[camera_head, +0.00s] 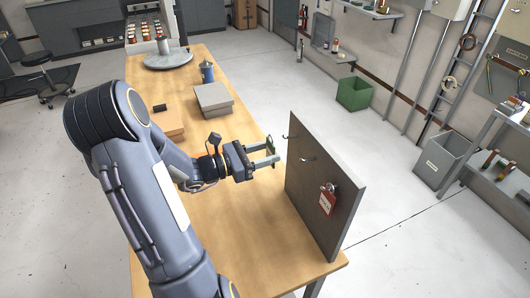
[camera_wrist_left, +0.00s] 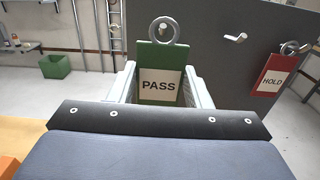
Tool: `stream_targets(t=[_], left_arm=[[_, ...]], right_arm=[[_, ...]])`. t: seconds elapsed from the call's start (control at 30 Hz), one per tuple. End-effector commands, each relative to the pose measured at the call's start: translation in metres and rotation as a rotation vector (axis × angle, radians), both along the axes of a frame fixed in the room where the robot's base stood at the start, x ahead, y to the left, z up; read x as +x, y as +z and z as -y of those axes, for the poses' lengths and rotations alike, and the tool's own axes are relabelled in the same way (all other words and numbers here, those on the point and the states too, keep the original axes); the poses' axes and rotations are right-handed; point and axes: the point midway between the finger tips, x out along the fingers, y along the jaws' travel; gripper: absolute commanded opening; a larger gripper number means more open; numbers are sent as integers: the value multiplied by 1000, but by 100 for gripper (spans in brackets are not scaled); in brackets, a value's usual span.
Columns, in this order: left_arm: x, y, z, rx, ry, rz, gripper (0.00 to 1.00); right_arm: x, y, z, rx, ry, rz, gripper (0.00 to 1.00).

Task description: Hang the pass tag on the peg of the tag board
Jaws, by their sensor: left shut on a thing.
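The green pass tag (camera_wrist_left: 160,72), with a grey ring on top and a white PASS label, stands upright between the fingers of my left gripper (camera_head: 266,156). The gripper is shut on its lower part. In the head view only a small green piece of the tag (camera_head: 270,143) shows. The grey tag board (camera_head: 318,205) stands upright on the table, to the right of the gripper and apart from it. An empty peg (camera_head: 306,159) sticks out of the board, and another peg (camera_head: 289,137) is near its far edge. The ring is in front of the board, around no peg that I can make out.
A red HOLD tag (camera_head: 327,200) hangs on the board's near part; it also shows in the wrist view (camera_wrist_left: 274,75). Boxes (camera_head: 213,98), a blue canister (camera_head: 207,71) and a round turntable (camera_head: 168,59) stand farther back on the wooden table (camera_head: 250,245).

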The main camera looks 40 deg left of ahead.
Motion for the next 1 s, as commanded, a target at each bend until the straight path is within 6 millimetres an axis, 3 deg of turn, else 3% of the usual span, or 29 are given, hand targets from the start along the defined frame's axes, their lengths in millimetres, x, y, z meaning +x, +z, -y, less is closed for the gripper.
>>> stream_targets(t=[1.0], left_arm=[[21,0,11,1,0,0,23]], right_arm=[[0,-3,0,0,0,0,46]])
